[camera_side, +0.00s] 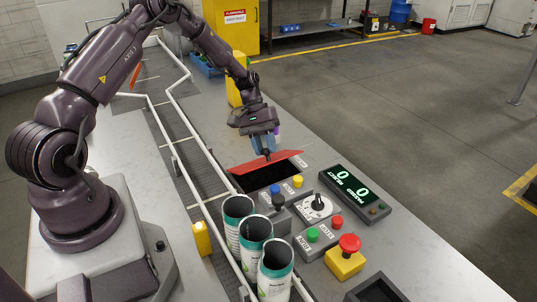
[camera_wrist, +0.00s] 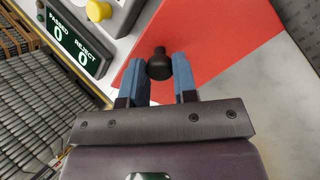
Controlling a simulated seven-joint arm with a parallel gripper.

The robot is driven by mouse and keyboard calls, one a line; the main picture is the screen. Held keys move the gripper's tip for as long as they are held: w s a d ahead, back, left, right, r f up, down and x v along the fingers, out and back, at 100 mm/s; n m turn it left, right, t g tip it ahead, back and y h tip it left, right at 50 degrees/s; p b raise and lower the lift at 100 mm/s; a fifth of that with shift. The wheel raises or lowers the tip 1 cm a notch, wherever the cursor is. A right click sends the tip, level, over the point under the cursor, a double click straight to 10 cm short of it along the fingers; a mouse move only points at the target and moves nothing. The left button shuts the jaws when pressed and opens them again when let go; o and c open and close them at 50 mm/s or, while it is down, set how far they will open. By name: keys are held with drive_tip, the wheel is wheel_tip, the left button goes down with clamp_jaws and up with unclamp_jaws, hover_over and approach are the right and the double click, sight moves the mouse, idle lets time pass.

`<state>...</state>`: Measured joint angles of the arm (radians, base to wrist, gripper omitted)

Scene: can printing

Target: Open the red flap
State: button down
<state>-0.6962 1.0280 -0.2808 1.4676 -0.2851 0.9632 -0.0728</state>
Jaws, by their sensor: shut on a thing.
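The red flap (camera_side: 278,160) stands tilted up in the side view, with a dark opening (camera_side: 262,178) showing below it. In the wrist view the red flap (camera_wrist: 225,40) fills the upper middle and right. A black knob (camera_wrist: 159,64) sits on the flap. My gripper (camera_wrist: 159,80) is shut on this knob, with one blue finger on each side of it. In the side view my gripper (camera_side: 267,155) is at the flap, and its fingers hide the knob.
A display (camera_side: 352,188) reading zeros, a dial (camera_side: 316,207), coloured buttons and a red emergency button (camera_side: 349,243) stand in front and right of the flap. Several open cans (camera_side: 256,228) stand on the conveyor. A rail (camera_side: 204,178) runs along it. The bench right of the display is clear.

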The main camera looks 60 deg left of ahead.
drive_tip(key=a+h, duration=0.2)
drive_tip(key=a+r+h, duration=0.1)
drive_tip(key=a+h, duration=0.1)
drive_tip(key=shift+r+h, duration=0.15)
drive_tip(key=shift+h, duration=0.25)
drive_tip(key=shift+a+h, duration=1.8)
drive_tip(key=shift+h, duration=0.5)
drive_tip(key=shift+a, duration=0.15)
drive_tip(key=c, duration=0.9)
unclamp_jaws()
